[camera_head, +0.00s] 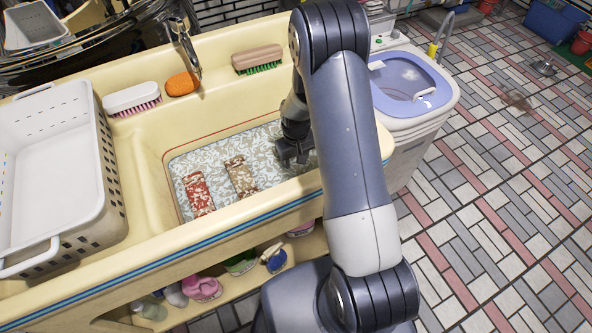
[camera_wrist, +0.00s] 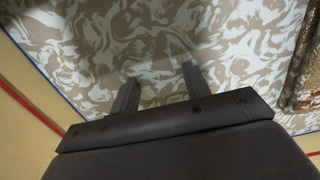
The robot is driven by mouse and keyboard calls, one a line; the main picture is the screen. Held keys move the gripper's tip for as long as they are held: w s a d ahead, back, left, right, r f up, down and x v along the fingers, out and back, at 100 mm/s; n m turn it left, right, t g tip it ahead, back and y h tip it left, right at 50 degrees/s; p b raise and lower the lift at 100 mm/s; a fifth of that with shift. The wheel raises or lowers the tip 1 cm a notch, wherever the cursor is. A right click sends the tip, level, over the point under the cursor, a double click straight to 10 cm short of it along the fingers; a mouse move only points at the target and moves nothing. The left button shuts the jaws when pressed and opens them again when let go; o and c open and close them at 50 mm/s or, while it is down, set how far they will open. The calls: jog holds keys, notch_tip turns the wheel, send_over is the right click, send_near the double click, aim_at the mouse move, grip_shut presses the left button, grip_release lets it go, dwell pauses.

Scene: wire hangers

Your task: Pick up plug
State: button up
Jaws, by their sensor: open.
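I cannot make out a plug in either view; it may be hidden by my arm or gripper. My gripper (camera_head: 290,152) is down inside the cream sink basin (camera_head: 152,180), over the right part of its grey-and-white patterned bottom (camera_head: 222,152). In the wrist view, the two fingers of my gripper (camera_wrist: 158,86) stand apart above the patterned surface (camera_wrist: 130,50). Nothing shows between the fingers.
A red patterned block (camera_head: 198,193) and a brown patterned block (camera_head: 241,177) lie in the basin. A white basket (camera_head: 115,190) stands left. Brushes (camera_head: 257,58) (camera_head: 131,98) and an orange sponge (camera_head: 182,83) lie on the back ledge, near the faucet (camera_head: 186,45).

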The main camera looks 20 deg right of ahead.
jog(key=shift+c, duration=0.3)
grip_shut()
dwell(0.3)
